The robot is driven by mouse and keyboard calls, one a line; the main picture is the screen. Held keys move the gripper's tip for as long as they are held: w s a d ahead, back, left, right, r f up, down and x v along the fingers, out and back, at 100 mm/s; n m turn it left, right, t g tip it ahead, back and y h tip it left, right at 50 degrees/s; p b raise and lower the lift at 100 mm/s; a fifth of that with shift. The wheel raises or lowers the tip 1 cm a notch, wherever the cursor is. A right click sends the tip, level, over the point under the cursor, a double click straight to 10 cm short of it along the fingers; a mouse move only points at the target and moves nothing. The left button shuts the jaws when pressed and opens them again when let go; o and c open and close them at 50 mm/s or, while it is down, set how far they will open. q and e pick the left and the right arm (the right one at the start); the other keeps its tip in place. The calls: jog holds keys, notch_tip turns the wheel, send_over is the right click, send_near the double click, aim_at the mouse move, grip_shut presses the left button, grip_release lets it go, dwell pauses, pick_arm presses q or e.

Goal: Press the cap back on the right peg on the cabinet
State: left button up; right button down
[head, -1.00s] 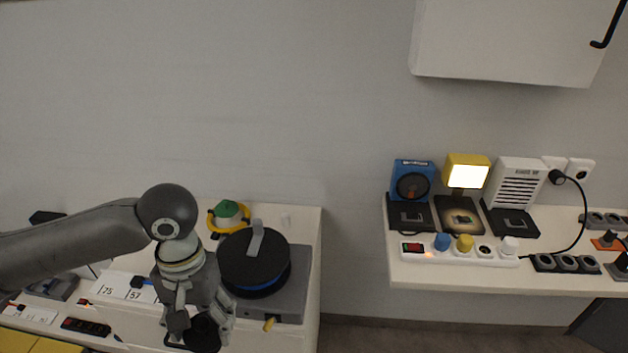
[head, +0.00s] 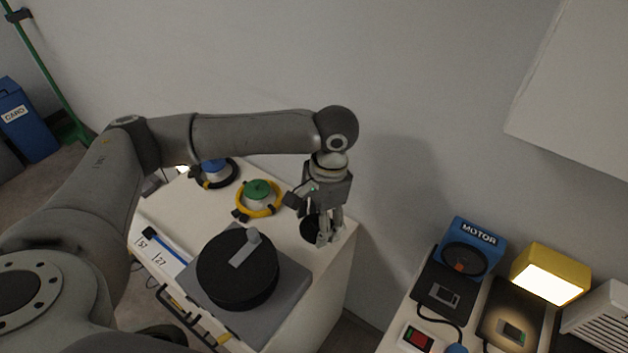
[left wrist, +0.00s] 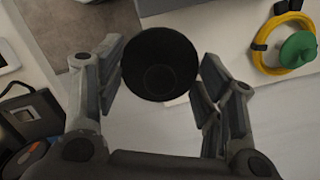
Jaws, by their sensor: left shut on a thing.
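My left gripper (head: 325,236) is shut on a round black cap (head: 312,229) above the back right corner of the white cabinet (head: 318,262). In the left wrist view the black cap (left wrist: 160,64) sits as a disc between the two fingers. The right peg is not clearly visible; the gripper and cap cover that corner. To its left, a green cap (head: 257,188) stands inside a yellow ring, and a blue cap (head: 213,168) stands farther left with a dark ring. I cannot tell whether the held cap touches anything below. My right gripper is not in view.
A large black reel (head: 238,278) on a grey box fills the cabinet's front right. The wall is close behind. A gap separates the cabinet from the bench at right, which holds a blue motor unit (head: 470,248) and a lit yellow lamp (head: 550,274).

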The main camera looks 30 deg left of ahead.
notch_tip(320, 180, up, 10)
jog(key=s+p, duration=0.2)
jog(key=p, duration=0.7)
pick_arm(q)
jog(key=w+a+f+m+b, duration=0.1)
jog(key=w+a+f+m, duration=0.1)
jog(key=m, duration=0.3)
jog(key=w+a+f+m+t+b, duration=0.1)
jog(key=w+a+f+m+b, duration=0.1)
jog(key=m, duration=0.3)
jog(key=w+a+f+m+b, duration=0.1)
jog(key=w+a+f+m, duration=0.1)
jog(key=w+f+m, duration=0.2)
jog(key=shift+a+m+t+y, duration=0.2)
jog(key=shift+m+t+y, duration=0.1)
jog(key=shift+m, duration=0.6)
jog(key=shift+f+b, duration=0.6)
jog(key=shift+f, duration=0.4)
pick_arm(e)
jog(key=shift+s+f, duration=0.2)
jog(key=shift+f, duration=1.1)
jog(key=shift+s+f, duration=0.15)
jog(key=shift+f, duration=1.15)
pick_arm(q)
jog(key=shift+f+b, duration=0.35)
jog(key=shift+f, duration=0.55)
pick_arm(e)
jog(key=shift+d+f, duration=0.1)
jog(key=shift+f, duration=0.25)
